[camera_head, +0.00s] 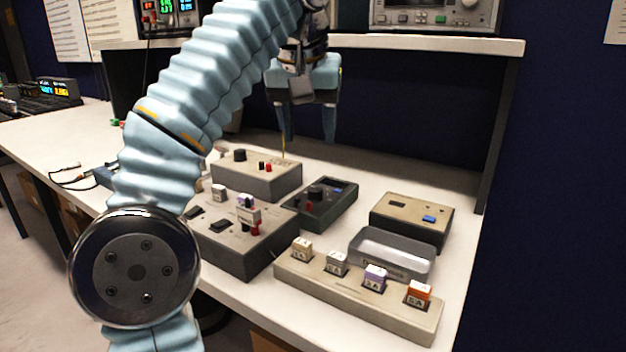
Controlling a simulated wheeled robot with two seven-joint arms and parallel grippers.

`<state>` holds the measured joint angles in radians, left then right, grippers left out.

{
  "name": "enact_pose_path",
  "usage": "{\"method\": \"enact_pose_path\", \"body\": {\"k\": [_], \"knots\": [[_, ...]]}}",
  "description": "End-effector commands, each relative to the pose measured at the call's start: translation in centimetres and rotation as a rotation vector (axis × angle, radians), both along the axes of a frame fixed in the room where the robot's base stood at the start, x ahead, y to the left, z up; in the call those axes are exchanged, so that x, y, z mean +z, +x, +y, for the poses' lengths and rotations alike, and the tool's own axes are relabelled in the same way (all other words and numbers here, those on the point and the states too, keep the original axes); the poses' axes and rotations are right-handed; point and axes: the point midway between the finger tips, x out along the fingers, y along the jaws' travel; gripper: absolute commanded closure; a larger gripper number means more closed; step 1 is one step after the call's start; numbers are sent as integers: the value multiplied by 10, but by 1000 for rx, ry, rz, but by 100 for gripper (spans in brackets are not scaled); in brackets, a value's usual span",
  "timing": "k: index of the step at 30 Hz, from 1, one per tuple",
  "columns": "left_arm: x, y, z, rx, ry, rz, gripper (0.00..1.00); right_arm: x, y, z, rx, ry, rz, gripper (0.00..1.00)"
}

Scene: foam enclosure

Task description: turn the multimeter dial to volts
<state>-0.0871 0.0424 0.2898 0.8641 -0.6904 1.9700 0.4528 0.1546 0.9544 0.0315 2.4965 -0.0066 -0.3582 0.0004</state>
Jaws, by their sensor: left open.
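The multimeter (343,205) is a dark grey box lying on the bench near the middle of the view. Its round black dial (316,192) stands up from the top face, with a small dark display (338,185) behind it and red sockets in front. The dial's setting is too small to read. My left gripper (308,135) is open and empty, with its fingers pointing down. In the picture it is above and behind the multimeter, apart from the dial. My right gripper is out of view.
A grey box with a black knob (258,180) and a thin yellow upright piece stands left of the multimeter. A larger switch box (240,245) is nearer. A grey tray (392,255), a beige box (411,218) and a strip of labelled blocks (357,300) lie right. A shelf (430,46) overhangs behind.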

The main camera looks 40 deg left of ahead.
Motion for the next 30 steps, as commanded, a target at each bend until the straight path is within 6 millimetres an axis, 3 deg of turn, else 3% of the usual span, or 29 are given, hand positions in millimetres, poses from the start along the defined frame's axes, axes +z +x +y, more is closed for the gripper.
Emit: {"method": "enact_pose_path", "body": {"k": [9, 15, 21, 30], "knots": [[-19, 6, 3, 5, 6, 5, 44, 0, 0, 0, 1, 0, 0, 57], [-70, 22, 12, 4, 4, 5, 44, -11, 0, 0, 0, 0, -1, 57], [-103, 36, 18, 2, 3, 3, 44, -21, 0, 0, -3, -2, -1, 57], [-119, 42, 22, 1, 2, 1, 44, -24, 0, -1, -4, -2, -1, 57]]}}
